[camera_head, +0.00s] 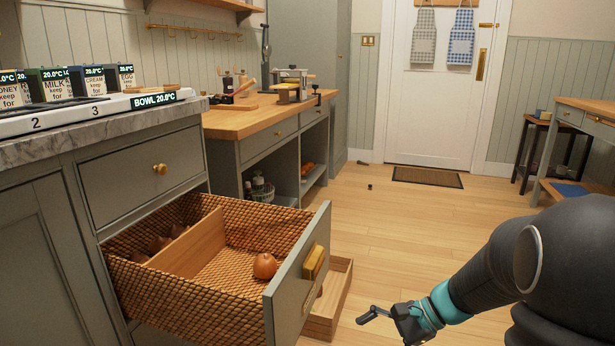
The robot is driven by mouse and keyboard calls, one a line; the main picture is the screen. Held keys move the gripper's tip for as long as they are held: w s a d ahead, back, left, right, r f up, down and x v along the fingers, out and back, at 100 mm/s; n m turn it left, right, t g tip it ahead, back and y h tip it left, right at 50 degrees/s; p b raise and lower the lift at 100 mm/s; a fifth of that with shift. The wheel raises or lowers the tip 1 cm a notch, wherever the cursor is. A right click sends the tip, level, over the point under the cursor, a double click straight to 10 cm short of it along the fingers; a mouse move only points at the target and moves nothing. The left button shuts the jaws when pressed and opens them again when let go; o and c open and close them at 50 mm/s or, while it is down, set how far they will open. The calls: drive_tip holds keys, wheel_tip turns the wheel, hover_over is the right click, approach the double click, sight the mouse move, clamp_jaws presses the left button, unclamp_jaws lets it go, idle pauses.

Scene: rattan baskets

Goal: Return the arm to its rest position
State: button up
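My arm comes in from the right edge of the head view. My gripper (378,316) is at the lower middle, low over the wood floor and to the right of the open drawer's front. One dark finger sticks out to the left; the other finger is not clear, so I cannot tell whether it is open or shut. I see nothing held in it. The lower end of the gripper is close to the picture's bottom edge.
An open rattan drawer (168,293) juts out at the left, with an onion (265,266) right of its wooden divider (190,246). A lower wooden drawer (338,293) is also pulled out beside my gripper. Floor toward the door mat (427,177) is mostly clear.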

drive_tip(key=s+d+r+n+t+h+p, duration=0.2)
drive_tip(key=s+r+n+t+h+p, duration=0.3)
drive_tip(key=s+r+n+h, duration=0.5)
drive_tip(key=shift+s+d+r+n+p, duration=0.2)
drive_tip(key=shift+s+r+n+p, duration=1)
drive_tip(key=shift+s+r, duration=2.4)
drive_tip(key=shift+w+r+n+b, duration=0.4)
drive_tip(key=shift+w+r, duration=0.2)
drive_tip(key=shift+w, duration=0.05)
